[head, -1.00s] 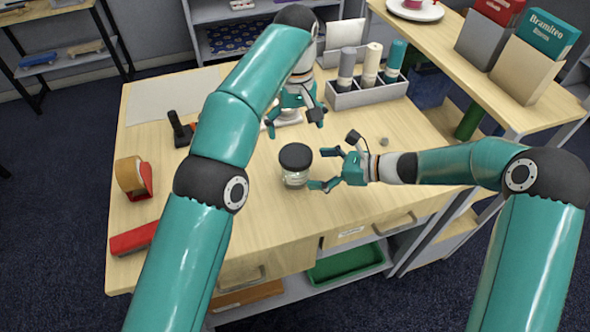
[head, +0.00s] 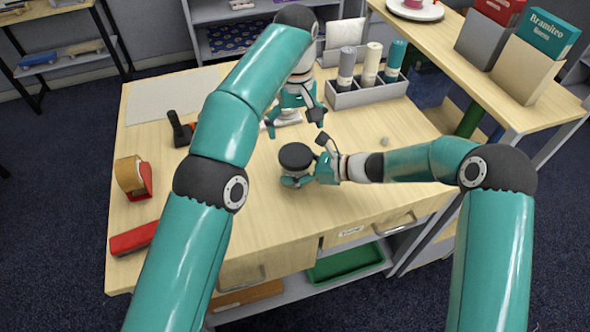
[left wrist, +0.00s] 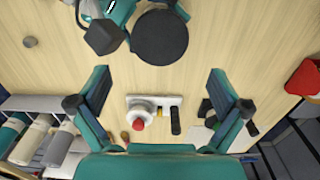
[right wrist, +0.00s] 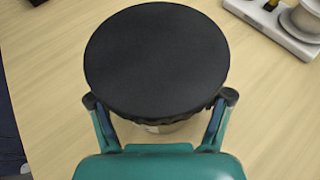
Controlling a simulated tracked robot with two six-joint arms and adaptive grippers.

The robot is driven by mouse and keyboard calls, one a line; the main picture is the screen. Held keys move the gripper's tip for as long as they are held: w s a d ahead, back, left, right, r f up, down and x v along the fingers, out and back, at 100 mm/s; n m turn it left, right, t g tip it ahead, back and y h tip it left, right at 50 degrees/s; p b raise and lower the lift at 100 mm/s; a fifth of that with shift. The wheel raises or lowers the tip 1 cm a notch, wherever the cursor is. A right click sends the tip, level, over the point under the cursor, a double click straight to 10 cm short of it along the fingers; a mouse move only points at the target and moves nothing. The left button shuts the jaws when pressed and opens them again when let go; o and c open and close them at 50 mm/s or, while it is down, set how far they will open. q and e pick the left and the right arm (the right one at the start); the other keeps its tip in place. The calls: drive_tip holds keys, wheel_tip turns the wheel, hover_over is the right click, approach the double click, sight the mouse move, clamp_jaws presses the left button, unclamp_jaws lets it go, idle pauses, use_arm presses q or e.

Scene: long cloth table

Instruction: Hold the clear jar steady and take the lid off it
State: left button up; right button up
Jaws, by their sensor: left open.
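The clear jar stands upright on the table under its black lid (head: 296,156). The lid also shows large in the right wrist view (right wrist: 156,58) and at the top of the left wrist view (left wrist: 159,38). A strip of the jar (right wrist: 168,126) shows below the lid. My right gripper (head: 302,178) is at the jar from the right, one finger on either side, below the lid. Whether its fingers press on the glass is hidden. My left gripper (head: 296,127) is open and empty, behind the jar and apart from the lid.
A white tray with a spool (left wrist: 141,116) lies behind the jar. A black-handled tool (head: 181,130), tape dispenser (head: 134,178) and red stapler (head: 133,239) are at the left.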

sight(295, 154)
clamp_jaws()
use_arm(q)
drive_tip(key=m, duration=0.1)
drive_tip(key=w+m, duration=0.1)
drive_tip(key=m, duration=0.1)
drive_tip(key=shift+w+d+r+t, duration=0.15)
drive_tip(key=shift+d+t, duration=0.2)
drive_tip(key=shift+t, duration=0.05)
drive_tip(key=w+d+r+m+t, duration=0.25)
drive_tip(key=w+m, duration=0.25)
drive_tip(key=m, duration=1)
drive_tip(key=s+m, duration=0.1)
drive_tip(key=m, duration=0.3)
drive_tip(key=s+a+f+m+g, duration=0.1)
drive_tip(key=s+m, duration=0.1)
drive_tip(key=m, duration=0.3)
drive_tip(key=s+a+f+m+g, duration=0.1)
drive_tip(key=m, duration=0.4)
drive_tip(key=shift+s+a+f, duration=0.25)
drive_tip(key=shift+s, duration=0.1)
drive_tip(key=m, duration=0.1)
drive_tip(key=s+m+g, duration=0.1)
drive_tip(key=m, duration=0.1)
drive_tip(key=shift+s+a+f+m, duration=0.2)
drive_tip(key=shift+s+a+m, duration=0.05)
drive_tip(key=shift+a+m, duration=0.15)
drive_tip(key=shift+f, duration=3.95)
